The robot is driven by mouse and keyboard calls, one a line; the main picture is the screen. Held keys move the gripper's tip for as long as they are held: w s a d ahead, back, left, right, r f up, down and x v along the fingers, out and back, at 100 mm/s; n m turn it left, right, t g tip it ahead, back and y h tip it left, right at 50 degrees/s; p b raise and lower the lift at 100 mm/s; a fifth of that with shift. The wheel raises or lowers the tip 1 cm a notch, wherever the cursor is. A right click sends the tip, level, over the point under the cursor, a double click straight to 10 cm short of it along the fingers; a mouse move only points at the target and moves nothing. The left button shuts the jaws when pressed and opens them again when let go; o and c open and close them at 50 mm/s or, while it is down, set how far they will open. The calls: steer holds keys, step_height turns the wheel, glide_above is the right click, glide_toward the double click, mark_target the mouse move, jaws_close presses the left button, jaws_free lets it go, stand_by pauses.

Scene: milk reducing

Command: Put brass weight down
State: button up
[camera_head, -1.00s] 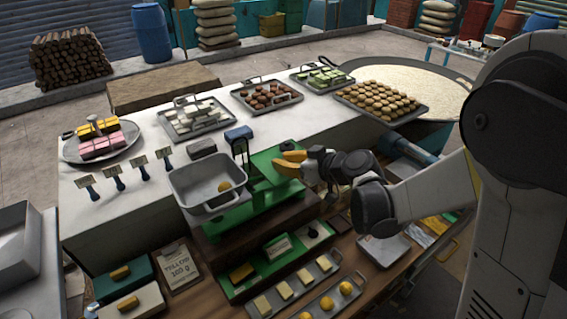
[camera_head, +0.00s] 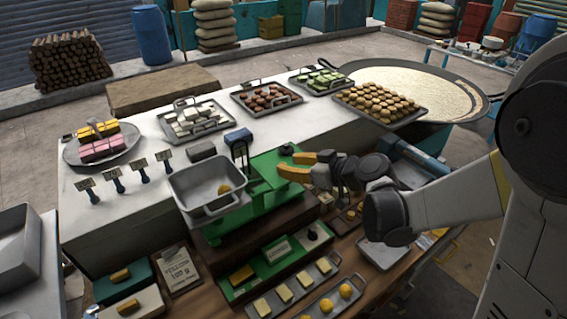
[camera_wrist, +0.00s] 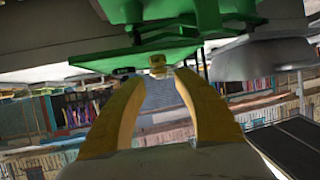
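A green balance scale (camera_head: 255,200) stands on the counter with a grey pan (camera_head: 195,188) on its left side. A small weight (camera_head: 286,149) sits on the scale's green right plate (camera_head: 268,165).
A yellow ball (camera_head: 224,188) lies in the pan. Trays of sweets (camera_head: 266,108) and a round plate (camera_head: 75,153) stand behind. A green box (camera_head: 275,262) and trays of yellow pieces lie on the lower shelf in front. A wide pan of milk (camera_head: 440,90) is at the back right.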

steer(key=s+d+r+m+h, duration=0.1)
steer(key=s+d+m+h, duration=0.2)
steer(key=s+d, duration=0.2)
steer(key=s+d+r+m+g+h, duration=0.1)
steer(key=s+d, duration=0.4)
steer(key=s, duration=0.6)
steer(key=s+d+r+m+g+h, duration=0.1)
steer(key=s+d+r+m+h, duration=0.1)
steer(key=s+d+m+h, duration=0.3)
steer(key=s+d+p, duration=0.1)
steer(key=s, duration=0.3)
steer(key=shift+r, duration=0.15)
stand_by(1.4)
